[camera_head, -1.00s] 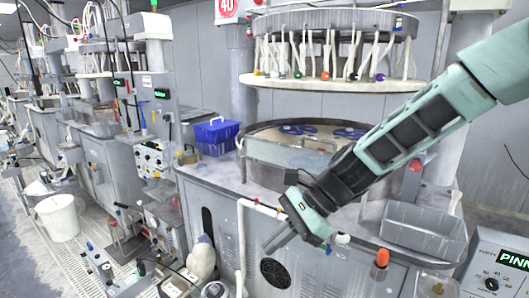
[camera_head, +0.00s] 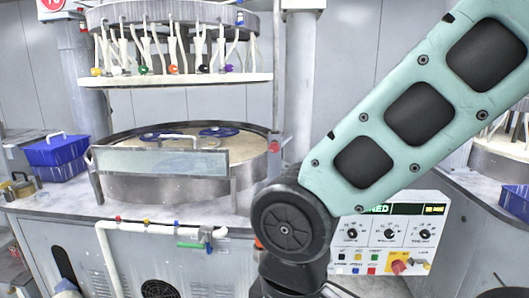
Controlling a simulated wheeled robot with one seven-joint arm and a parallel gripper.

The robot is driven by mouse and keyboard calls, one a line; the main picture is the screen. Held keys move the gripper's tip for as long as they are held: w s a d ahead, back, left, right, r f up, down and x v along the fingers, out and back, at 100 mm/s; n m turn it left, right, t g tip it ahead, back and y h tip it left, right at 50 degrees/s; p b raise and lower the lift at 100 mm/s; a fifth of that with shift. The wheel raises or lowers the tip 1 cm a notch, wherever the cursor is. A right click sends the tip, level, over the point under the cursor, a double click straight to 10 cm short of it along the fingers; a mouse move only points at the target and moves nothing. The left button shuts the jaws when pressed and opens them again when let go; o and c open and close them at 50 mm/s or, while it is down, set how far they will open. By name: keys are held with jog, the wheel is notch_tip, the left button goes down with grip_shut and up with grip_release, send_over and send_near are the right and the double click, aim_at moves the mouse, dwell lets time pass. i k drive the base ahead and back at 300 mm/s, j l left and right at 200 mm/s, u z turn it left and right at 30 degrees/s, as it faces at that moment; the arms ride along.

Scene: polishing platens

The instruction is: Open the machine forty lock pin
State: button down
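Machine forty (camera_head: 60,228) stands left of centre, below a red-rimmed number sign (camera_head: 52,4) cut by the top edge. Its round platen basin (camera_head: 215,185) has a clear front shield (camera_head: 158,161). A small red part (camera_head: 275,147) sits at the basin's right side, close to my arm. I cannot tell for certain which part is the lock pin. My arm crosses from the upper right to the lower centre and hides some of the machine's right side. My gripper is not visible; the arm runs out at the bottom edge.
A blue crate (camera_head: 58,158) stands on the left. A control panel (camera_head: 392,236) with dials stands behind my arm at right. Another basin (camera_head: 500,163) is at the far right.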

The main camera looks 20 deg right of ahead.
aim_at(273, 147)
jog(key=z, duration=0.45)
jog(key=i+j, duration=0.25)
jog(key=j, duration=0.15)
jog(key=i+j, duration=0.2)
jog(key=j, duration=0.2)
jog(key=i+j, duration=0.25)
jog(key=j, duration=0.15)
